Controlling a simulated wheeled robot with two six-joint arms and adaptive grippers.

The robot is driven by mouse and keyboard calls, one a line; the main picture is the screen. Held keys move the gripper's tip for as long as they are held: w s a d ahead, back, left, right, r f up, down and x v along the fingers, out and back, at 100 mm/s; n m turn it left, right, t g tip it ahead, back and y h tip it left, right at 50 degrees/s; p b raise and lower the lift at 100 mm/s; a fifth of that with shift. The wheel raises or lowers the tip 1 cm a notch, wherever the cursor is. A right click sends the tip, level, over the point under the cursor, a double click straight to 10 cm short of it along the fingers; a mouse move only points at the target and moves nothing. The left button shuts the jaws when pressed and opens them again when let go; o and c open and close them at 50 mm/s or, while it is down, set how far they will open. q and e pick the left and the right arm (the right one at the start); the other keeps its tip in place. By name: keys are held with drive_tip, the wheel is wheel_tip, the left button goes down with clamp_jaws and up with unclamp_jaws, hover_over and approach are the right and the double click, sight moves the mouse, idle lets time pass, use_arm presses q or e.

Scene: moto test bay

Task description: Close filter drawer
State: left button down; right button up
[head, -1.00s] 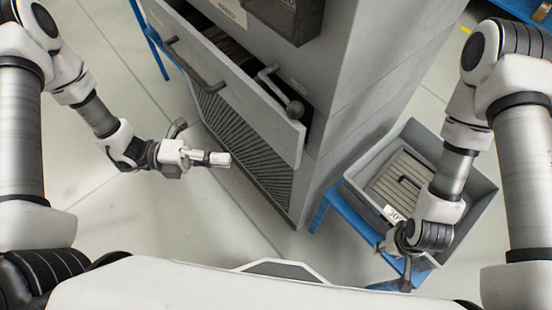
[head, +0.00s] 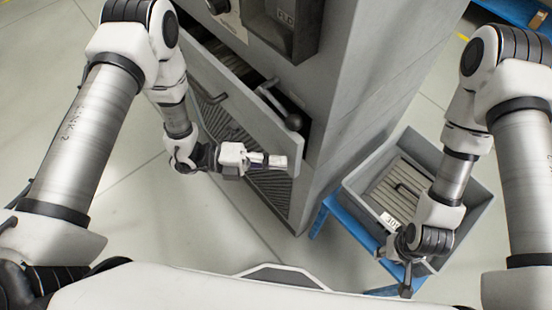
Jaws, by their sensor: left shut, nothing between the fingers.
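The filter drawer (head: 230,103) is a grey front panel on the cabinet, standing out at the top with a dark gap behind it. A dark handle (head: 208,98) shows on its face, partly beside my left arm. A lever with a dark round knob (head: 293,121) sits behind the panel's top edge. My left gripper (head: 284,162) is shut and empty, in front of the panel's lower right part; I cannot tell whether it touches. My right gripper (head: 405,285) hangs low at the right, by the grey bin, away from the drawer; its fingers are too unclear to read.
The grey cabinet (head: 370,75) fills the top middle. A grey bin (head: 468,225) holding a ribbed filter panel (head: 408,190) stands on a blue stand (head: 340,213) at the right. Pale floor is clear at lower left.

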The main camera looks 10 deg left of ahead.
sight(280, 150)
use_arm(q)
drive_tip(key=w+d+b, duration=0.1)
drive_tip(key=w+d, duration=0.2)
drive_tip(key=shift+w+f, duration=0.1)
drive_tip(key=shift+w+a, duration=0.1)
drive_tip(key=shift+w, duration=0.05)
drive_tip(key=shift+a+r, duration=0.1)
drive_tip(key=shift+r, duration=0.1)
